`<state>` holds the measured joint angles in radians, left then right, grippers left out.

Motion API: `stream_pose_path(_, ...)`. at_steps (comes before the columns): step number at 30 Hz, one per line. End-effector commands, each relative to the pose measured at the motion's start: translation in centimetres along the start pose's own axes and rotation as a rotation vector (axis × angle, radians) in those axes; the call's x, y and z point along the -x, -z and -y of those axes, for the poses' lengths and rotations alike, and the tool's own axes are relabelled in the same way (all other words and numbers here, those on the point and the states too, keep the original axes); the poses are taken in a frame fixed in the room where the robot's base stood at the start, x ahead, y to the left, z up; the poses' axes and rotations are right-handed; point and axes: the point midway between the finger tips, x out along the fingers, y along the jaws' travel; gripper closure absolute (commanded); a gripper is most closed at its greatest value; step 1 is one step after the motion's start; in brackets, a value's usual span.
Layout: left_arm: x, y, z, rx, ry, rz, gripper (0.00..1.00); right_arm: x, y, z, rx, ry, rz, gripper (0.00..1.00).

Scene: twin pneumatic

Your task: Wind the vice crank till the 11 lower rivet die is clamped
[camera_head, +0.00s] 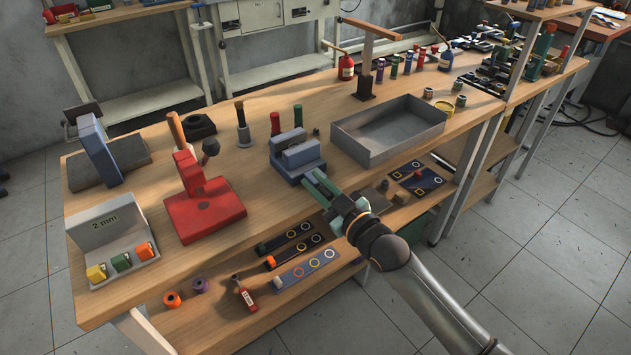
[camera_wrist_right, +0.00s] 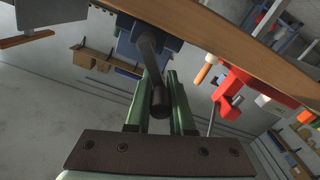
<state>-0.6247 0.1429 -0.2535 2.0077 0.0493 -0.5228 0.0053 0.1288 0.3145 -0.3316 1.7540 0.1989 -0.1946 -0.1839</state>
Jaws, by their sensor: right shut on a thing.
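The blue-grey vice (camera_head: 298,157) stands at the front edge of the wooden bench, and its blue body (camera_wrist_right: 140,35) shows at the top of the right wrist view. A dark crank (camera_wrist_right: 150,60) hangs from it, its rounded end between my green fingers. My right gripper (camera_head: 318,186) is at the vice's front, shut on the crank; in the right wrist view the fingers (camera_wrist_right: 158,84) lie on both sides of it. I cannot make out the lower rivet die; the vice jaws are too small to read. My left gripper is out of view.
A red press (camera_head: 205,208) stands left of the vice, and a grey metal tray (camera_head: 390,148) stands right of it. A lower shelf (camera_head: 225,317) with tools lies below the bench edge.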

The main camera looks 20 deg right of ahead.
Motion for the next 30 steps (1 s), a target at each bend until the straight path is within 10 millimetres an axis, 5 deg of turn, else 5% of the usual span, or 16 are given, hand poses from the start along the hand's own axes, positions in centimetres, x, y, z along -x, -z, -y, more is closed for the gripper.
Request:
stream_pose_path(12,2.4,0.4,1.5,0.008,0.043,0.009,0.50,0.0,0.5,-1.5,-0.327,0.001,0.006,1.00)
stream_pose_path(30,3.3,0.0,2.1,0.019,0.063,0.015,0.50,0.0,0.0,-2.8,-0.641,0.001,0.006,1.00)
